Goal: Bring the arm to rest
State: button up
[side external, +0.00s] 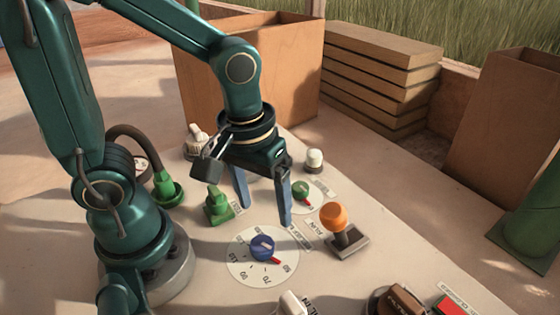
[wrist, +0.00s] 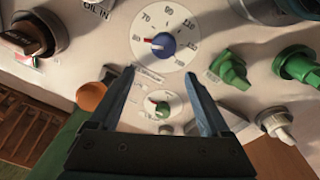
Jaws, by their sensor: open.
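My gripper (side external: 264,203) is open and empty above the control panel (side external: 222,270). Its two blue fingers are spread apart near a small green knob (side external: 300,189) on a white dial. In the wrist view, my gripper (wrist: 165,85) frames that green knob (wrist: 162,109) between its fingers, with the blue dial knob (wrist: 163,45) beyond. The blue knob (side external: 262,247) with a red pointer sits on a numbered white dial, in front of the gripper in the side view. I cannot tell the exact height of the fingertips above the panel.
An orange-topped lever (side external: 335,217) stands right of my gripper. Green valve handles (side external: 217,204) stand left of it, and a white knob (side external: 314,160) behind. A brown knob (side external: 398,302) is at the front. Cardboard boxes (side external: 296,62) and stacked boards (side external: 380,75) stand behind.

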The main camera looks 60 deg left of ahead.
notch_tip(320, 180, up, 7)
jog(key=s+a+m+t, duration=0.2)
jog(key=a+m+t, duration=0.1)
jog(key=m+t, duration=0.1)
jog(key=shift+s+m, duration=0.35)
jog(key=shift+m, duration=0.15)
